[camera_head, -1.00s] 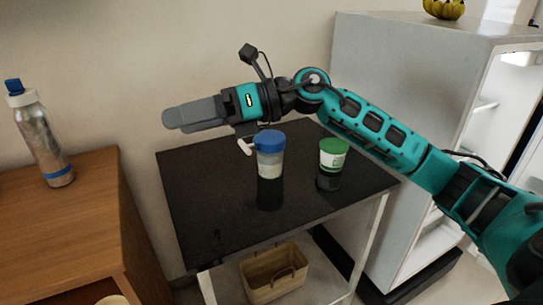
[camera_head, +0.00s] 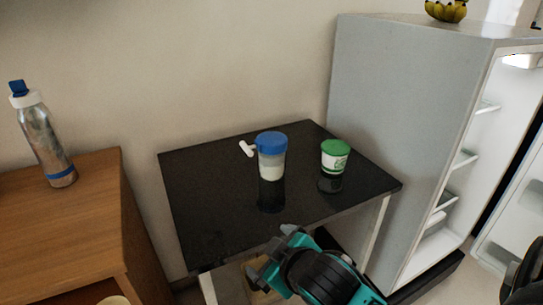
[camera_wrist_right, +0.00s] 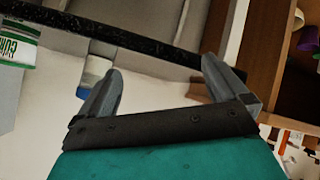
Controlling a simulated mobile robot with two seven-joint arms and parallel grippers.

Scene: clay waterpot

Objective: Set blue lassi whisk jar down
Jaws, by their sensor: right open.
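The blue lassi whisk jar (camera_head: 271,158) stands upright on the black table (camera_head: 215,215), with its blue lid on top and a white handle sticking out to the left. My right gripper (camera_head: 267,262) is in front of the table's front edge in the head view, apart from the jar. In the right wrist view my right gripper (camera_wrist_right: 160,85) has its two fingers spread with nothing between them. My left gripper is not in view.
A green-lidded tub (camera_head: 335,156) stands right of the jar. A white fridge (camera_head: 400,110) with an open door is on the right, bananas (camera_head: 446,10) on top. A steel bottle (camera_head: 45,140) stands on the wooden cabinet (camera_head: 75,215) at left. The table's left part is clear.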

